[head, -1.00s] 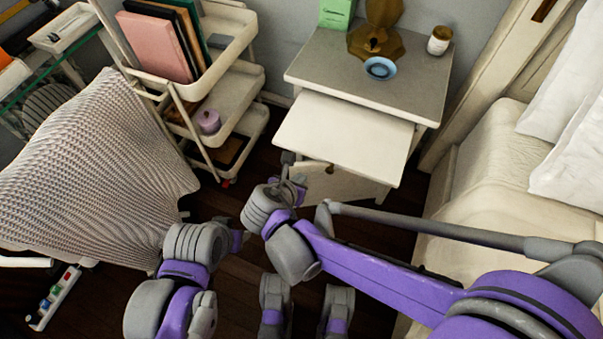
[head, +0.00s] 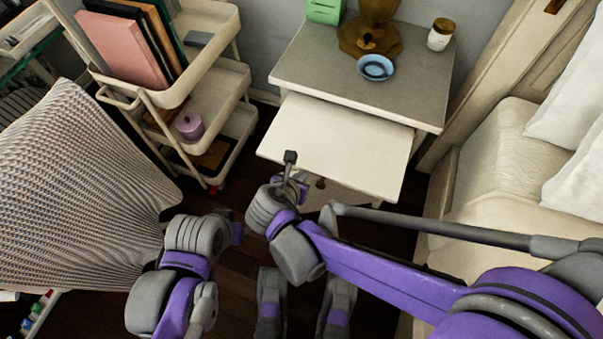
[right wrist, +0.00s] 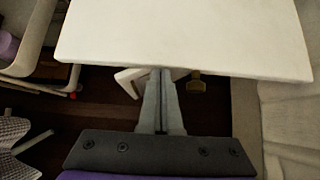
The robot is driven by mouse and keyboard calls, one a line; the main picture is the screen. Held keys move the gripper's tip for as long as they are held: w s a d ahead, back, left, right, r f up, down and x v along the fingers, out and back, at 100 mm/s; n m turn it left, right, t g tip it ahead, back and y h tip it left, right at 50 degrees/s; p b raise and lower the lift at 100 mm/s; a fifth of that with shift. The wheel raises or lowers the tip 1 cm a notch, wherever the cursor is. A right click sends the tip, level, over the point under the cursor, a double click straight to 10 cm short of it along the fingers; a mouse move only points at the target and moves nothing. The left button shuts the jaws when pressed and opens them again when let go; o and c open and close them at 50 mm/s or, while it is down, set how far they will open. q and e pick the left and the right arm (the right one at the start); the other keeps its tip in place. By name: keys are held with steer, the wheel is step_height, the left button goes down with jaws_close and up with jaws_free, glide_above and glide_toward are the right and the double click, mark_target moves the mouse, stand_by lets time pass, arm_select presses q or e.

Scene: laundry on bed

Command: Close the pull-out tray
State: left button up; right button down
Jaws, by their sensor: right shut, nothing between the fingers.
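The pull-out tray (head: 345,140) is a cream board sticking out from under the grey top of the nightstand (head: 320,62). Its front edge spans the right wrist view (right wrist: 190,40). My right gripper (head: 290,158) is shut and empty, at the left part of the tray's front edge in the head view. In the right wrist view its closed fingertips (right wrist: 161,74) are just below that edge; I cannot tell whether they touch it. My left arm is at the lower left, apart from the tray; its fingers cannot be made out.
A blue bowl (head: 376,67), a brass object (head: 368,38) and a jar (head: 440,35) stand on the nightstand. A white trolley (head: 215,95) is at left, a bed (head: 490,160) at right. A brass knob (right wrist: 196,82) shows below the tray.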

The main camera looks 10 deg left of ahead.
mark_target(333, 107)
arm_select(q)
steer(key=shift+w+f+b, duration=0.1)
steer(key=shift+f+b, duration=0.65)
steer(key=shift+f, duration=0.1)
arm_select(e)
steer(key=w+d, duration=0.2)
steer(key=w, duration=0.5)
steer(key=w+d, duration=0.2)
steer(key=w, duration=0.6)
steer(key=w+d, duration=0.2)
steer(key=w, duration=0.6)
steer(key=shift+d, duration=0.1)
